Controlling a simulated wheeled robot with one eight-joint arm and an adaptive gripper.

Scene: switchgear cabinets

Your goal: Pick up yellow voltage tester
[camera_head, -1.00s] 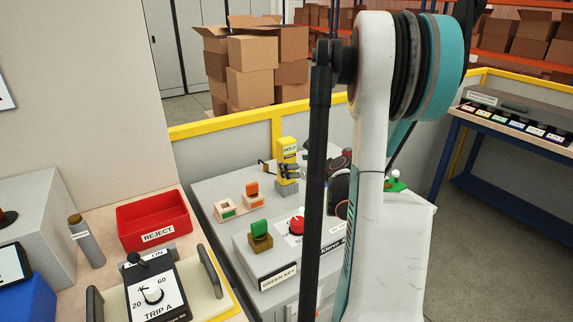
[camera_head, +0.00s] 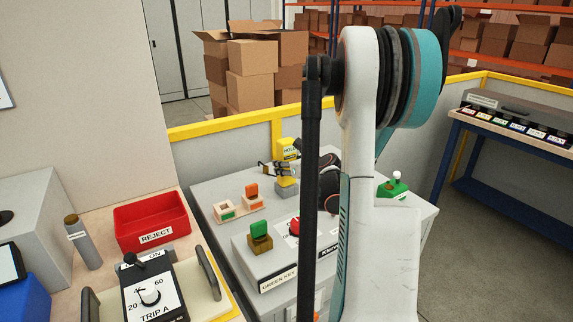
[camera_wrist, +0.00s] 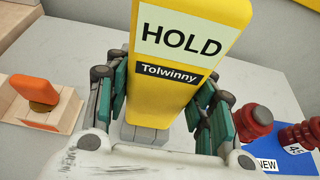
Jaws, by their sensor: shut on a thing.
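The yellow voltage tester (camera_head: 287,149), with a pale HOLD label, is upright over a small grey block (camera_head: 287,188) on the grey bench. In the wrist view the tester (camera_wrist: 184,70) fills the space between my fingers, with the grey block (camera_wrist: 146,134) below it. My gripper (camera_wrist: 166,100) is shut on the tester, with a teal-padded finger on each side. In the head view my gripper (camera_head: 284,167) reaches it from the right. I cannot tell whether the tester is clear of the block.
An orange switch (camera_head: 251,192) stands left of the tester, and a green key block (camera_head: 259,236) is nearer. Red knobs (camera_wrist: 252,122) are at the right in the wrist view. A red REJECT bin (camera_head: 152,222) is at left. A yellow-topped partition (camera_head: 231,121) stands behind.

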